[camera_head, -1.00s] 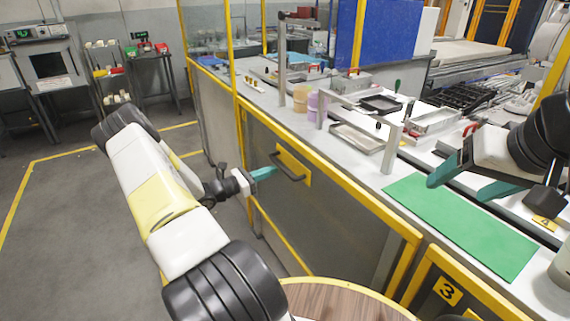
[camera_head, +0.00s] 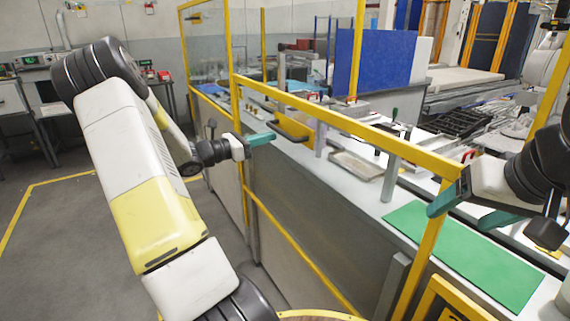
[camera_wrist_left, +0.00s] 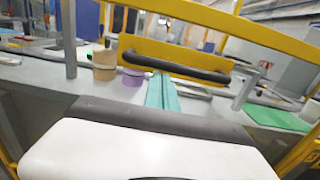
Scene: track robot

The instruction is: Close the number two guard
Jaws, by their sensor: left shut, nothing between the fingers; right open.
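The guard has a yellow frame with a top bar (camera_head: 345,120) that stands above the bench edge, and the bench shows through the frame. Its dark handle on a yellow plate (camera_head: 293,125) is near the left end of the top bar. No number two label is readable. My left gripper (camera_head: 262,138) is shut with nothing held, its teal fingers close to the handle. In the left wrist view the fingers (camera_wrist_left: 161,95) reach up to the handle bar (camera_wrist_left: 175,66); I cannot tell if they touch. My right gripper (camera_head: 462,211) is open and empty above the bench.
A green mat (camera_head: 465,255) lies on the bench at right. A metal tray (camera_head: 357,165) and grey posts stand on the bench behind the guard. A purple cup (camera_wrist_left: 132,77) is beside a tan one in the left wrist view. Open floor (camera_head: 60,240) lies at left.

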